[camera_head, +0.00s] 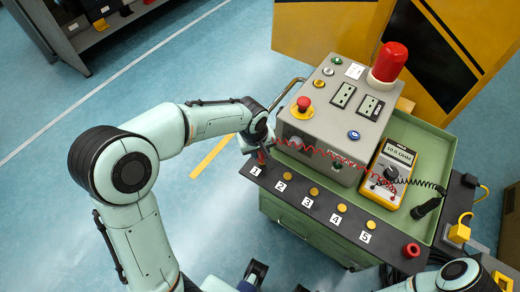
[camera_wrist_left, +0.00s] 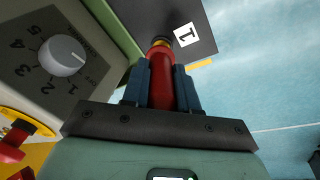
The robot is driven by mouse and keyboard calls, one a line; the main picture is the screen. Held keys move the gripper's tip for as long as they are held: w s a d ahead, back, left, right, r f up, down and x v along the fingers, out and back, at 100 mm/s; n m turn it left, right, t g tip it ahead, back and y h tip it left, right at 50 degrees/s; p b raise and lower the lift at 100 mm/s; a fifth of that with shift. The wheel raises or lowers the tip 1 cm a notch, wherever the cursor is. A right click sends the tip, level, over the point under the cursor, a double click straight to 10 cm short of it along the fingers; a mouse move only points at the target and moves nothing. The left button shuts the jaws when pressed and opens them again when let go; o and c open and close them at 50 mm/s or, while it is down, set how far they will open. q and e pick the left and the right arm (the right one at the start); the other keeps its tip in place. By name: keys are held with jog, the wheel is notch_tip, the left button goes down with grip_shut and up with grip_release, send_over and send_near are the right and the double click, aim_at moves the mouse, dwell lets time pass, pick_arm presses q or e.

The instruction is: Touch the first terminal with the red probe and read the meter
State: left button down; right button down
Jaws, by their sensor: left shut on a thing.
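My left gripper (camera_head: 260,148) is shut on the red probe (camera_wrist_left: 161,80), its blue fingers on either side of it in the left wrist view. The probe points down at the dark terminal strip (camera_head: 312,204), beside the label 1 (camera_head: 255,170). The first terminal is mostly hidden behind probe and gripper; I cannot tell whether the tip touches it. The yellow meter (camera_head: 390,172) stands in the green tray, its small display apparently reading 10.0 OHM. A coiled red lead (camera_head: 325,153) runs from meter to probe. Dark parts at the bottom edge may be my right gripper (camera_head: 277,279); its jaws are unclear.
The grey control box (camera_head: 325,120) with a red beacon (camera_head: 390,62) stands behind the strip. Its dial (camera_wrist_left: 62,55) is close to the left gripper. A black probe (camera_head: 427,207) lies right of the meter. Several yellow terminals line the strip.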

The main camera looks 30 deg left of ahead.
pick_arm(q)
jog(key=shift+f+b, duration=0.35)
jog(key=shift+f, duration=0.05)
dwell(1.1)
jog(key=shift+r, duration=0.15)
jog(key=shift+w+p+v, duration=0.25)
jog(key=shift+p+v, duration=0.65)
jog(key=shift+v, duration=0.25)
jog(key=shift+w+p+v, duration=0.25)
jog(key=shift+p+v, duration=0.6)
jog(key=shift+v, duration=0.35)
